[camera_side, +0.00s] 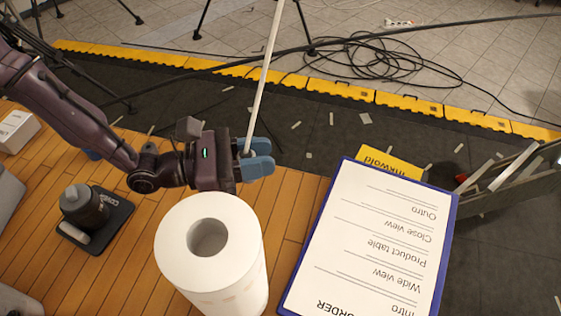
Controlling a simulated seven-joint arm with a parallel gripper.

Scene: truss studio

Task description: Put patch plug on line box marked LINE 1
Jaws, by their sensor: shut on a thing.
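My gripper (257,158) has blue fingertips and reaches in from the left, above the far edge of the wooden table (290,205). It is shut on the lower end of a long, thin white rod (264,75), which rises steeply out of the top of the picture. I cannot tell whether this rod belongs to the patch plug. No plug can be made out apart from it. I see no box with a readable LINE 1 mark. Grey boxes (8,193) are cut off at the left edge, and no marking on them can be read.
A white paper roll (218,265) stands upright in front of my gripper. A clipboard (372,245) with a printed list lies to the right. A dark lidded container (84,207) stands on a black mat at left. Yellow-edged floor matting and cables lie beyond the table.

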